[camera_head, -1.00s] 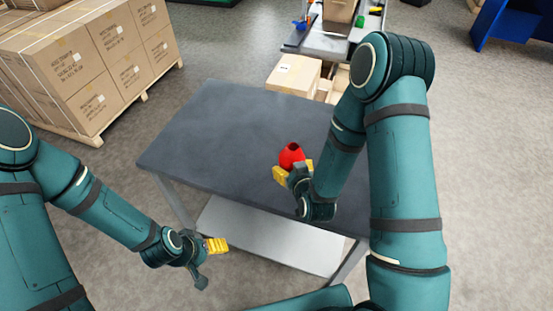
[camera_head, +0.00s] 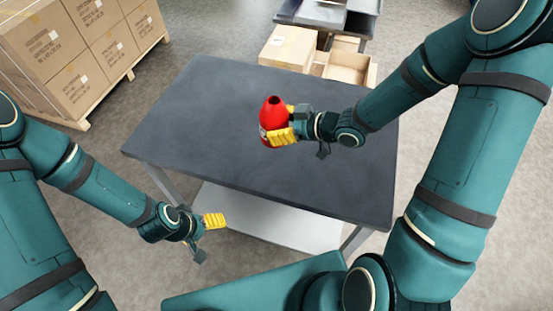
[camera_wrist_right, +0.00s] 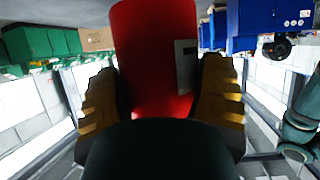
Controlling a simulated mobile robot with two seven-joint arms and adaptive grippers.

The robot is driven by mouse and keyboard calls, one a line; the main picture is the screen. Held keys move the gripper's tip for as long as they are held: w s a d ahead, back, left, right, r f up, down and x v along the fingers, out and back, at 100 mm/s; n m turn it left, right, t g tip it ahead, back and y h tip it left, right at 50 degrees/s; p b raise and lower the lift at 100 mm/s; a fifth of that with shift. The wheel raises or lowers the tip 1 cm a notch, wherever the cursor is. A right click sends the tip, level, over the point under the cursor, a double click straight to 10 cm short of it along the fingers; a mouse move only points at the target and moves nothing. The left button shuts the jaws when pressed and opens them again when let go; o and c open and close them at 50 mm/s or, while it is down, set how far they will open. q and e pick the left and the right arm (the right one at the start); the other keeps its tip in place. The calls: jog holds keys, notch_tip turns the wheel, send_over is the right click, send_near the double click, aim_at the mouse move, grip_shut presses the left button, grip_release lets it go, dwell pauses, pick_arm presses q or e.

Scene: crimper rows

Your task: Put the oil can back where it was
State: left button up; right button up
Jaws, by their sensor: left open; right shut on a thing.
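The oil can (camera_head: 273,113) is red, with a dark opening at its narrow top, and looks upright over the dark grey tabletop (camera_head: 210,120). My right gripper (camera_head: 281,124) is shut on it from the right, its yellow fingers on the can's sides. In the right wrist view the red can (camera_wrist_right: 153,50) stands between the two yellow fingers (camera_wrist_right: 160,100). I cannot tell whether its base touches the table. My left gripper (camera_head: 212,221) is open and empty, in front of the table's near left edge.
Stacked cartons (camera_head: 85,45) stand on a pallet at the far left. Behind the table are a cardboard box (camera_head: 288,47), an open wooden crate (camera_head: 345,69) and another workbench. A light lower shelf (camera_head: 265,222) is under the table. The rest of the tabletop looks bare.

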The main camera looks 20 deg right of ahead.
jog(key=shift+s+d, duration=0.1)
jog(key=shift+d, duration=0.05)
jog(key=shift+f, duration=0.3)
notch_tip(320, 180, down, 6)
jog(key=shift+b, duration=1)
jog(key=shift+f+b, duration=0.45)
jog(key=shift+f, duration=1.3)
jog(key=shift+f, duration=0.1)
jog(key=o, duration=1.3)
